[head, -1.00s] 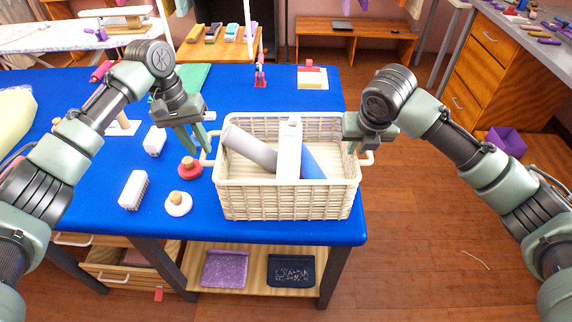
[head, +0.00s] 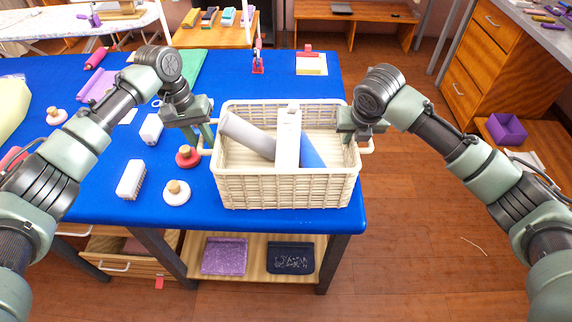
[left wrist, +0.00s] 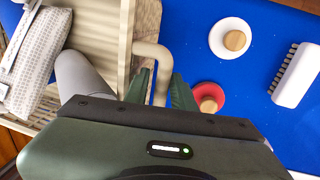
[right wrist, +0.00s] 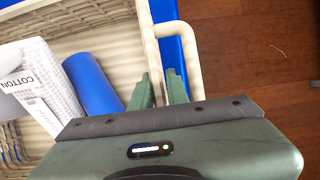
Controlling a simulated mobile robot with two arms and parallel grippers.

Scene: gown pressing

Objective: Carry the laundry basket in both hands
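The cream wicker laundry basket (head: 287,190) stands level on the blue table near its right front corner. It holds a grey roll (head: 247,135), a white box (head: 288,140) marked COTTON in the right wrist view, and a blue roll (head: 312,154). My left gripper (left wrist: 160,80) has one finger on each side of the left handle (left wrist: 152,50), with a small gap showing. My right gripper (right wrist: 160,75) is at the right rim, one finger inside the loop of the right handle (right wrist: 193,70); contact there is unclear.
A red knob (head: 187,157), a white knob (head: 176,192) and a white brush (head: 131,180) lie left of the basket on the table (head: 300,222). Drawers (head: 500,70) stand at the back right.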

